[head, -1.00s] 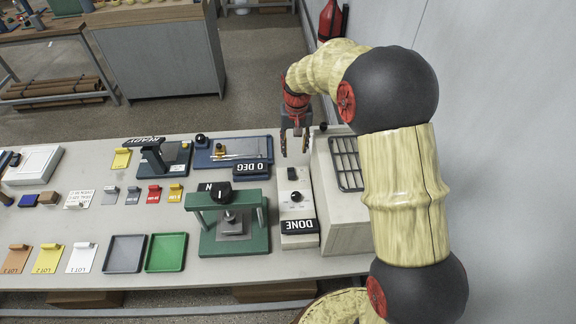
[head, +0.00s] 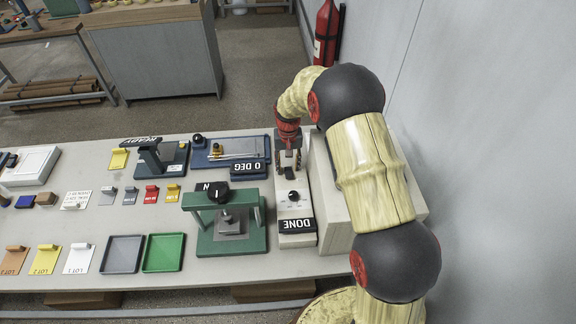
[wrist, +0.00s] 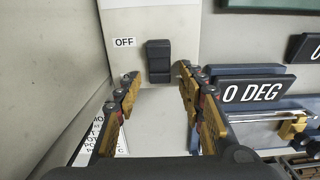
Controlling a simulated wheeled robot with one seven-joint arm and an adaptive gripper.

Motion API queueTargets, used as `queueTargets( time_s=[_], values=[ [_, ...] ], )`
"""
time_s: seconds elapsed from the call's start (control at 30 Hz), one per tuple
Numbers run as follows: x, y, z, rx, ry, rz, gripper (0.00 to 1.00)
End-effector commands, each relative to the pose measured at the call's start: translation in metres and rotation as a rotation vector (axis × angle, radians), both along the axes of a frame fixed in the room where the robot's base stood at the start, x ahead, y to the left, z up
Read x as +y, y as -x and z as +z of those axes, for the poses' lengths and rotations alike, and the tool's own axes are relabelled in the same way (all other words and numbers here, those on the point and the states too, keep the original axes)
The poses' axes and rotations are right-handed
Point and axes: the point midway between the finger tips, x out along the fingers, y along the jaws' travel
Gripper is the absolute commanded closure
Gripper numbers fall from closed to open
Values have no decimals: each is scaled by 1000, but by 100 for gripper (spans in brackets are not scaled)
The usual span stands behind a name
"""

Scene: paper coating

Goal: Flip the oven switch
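The oven switch (wrist: 158,61) is a black rocker on a pale panel, with an "OFF" label to its left in the wrist view. My gripper (wrist: 157,80) is open and empty, its two fingers apart on the left and right sides just below the switch in that view. I cannot tell whether a finger touches it. In the head view my gripper (head: 289,172) is over the far part of the narrow control panel (head: 283,208), largely covering the switch. The oven (head: 331,212) is the pale box right of the panel, partly hidden by my arm.
The panel also carries a black knob (head: 293,196) and a "DONE" sign (head: 297,225). A green press (head: 232,242) stands to its left, and a blue fixture with a "0 DEG" sign (head: 248,168) lies beyond it. A grey wall bounds the right side.

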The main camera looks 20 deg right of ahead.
Motion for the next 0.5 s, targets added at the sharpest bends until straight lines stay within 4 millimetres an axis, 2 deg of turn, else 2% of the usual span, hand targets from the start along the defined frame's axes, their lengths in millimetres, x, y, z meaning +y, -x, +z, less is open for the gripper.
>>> queueTargets(
  time_s=[0.23, 0.5],
  values=[
    [0, 0, -1, 0, 0, 0, 61],
    [0, 0, -1, 0, 0, 0, 75]
  ],
)
